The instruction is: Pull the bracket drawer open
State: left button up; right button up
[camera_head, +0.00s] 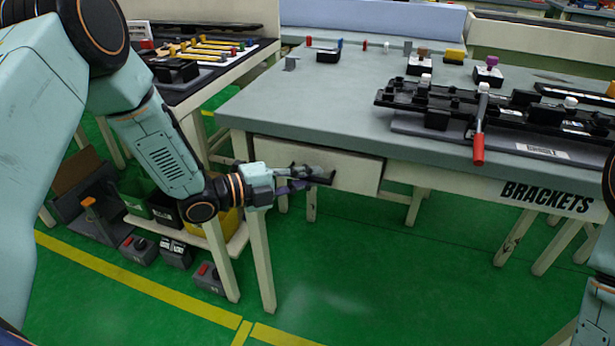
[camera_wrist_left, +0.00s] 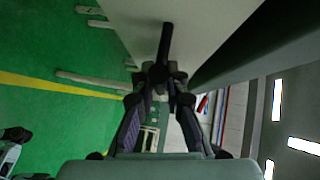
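The bracket drawer (camera_head: 352,172) is a pale front panel under the grey top of the workbench marked BRACKETS. Its dark bar handle (camera_head: 329,177) sticks out from the front; the handle also shows in the left wrist view (camera_wrist_left: 166,45). My left gripper (camera_head: 313,177) reaches in from the left at handle height. In the left wrist view, its fingertips (camera_wrist_left: 161,75) are close together on the handle. The drawer front looks nearly flush with the bench; any small gap is hard to tell. My right arm shows at the right edge, but its gripper is out of view.
The workbench top (camera_head: 300,95) carries a black fixture rail (camera_head: 450,103) with a red-handled lever (camera_head: 479,140) overhanging the front edge. A side table (camera_head: 190,85) with tools stands left, with bins (camera_head: 165,207) below. The green floor before the drawer is clear.

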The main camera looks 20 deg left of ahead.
pick_arm(q)
grip_shut()
jog(key=shift+s, duration=0.1)
pick_arm(e)
jog(key=shift+r, duration=0.1)
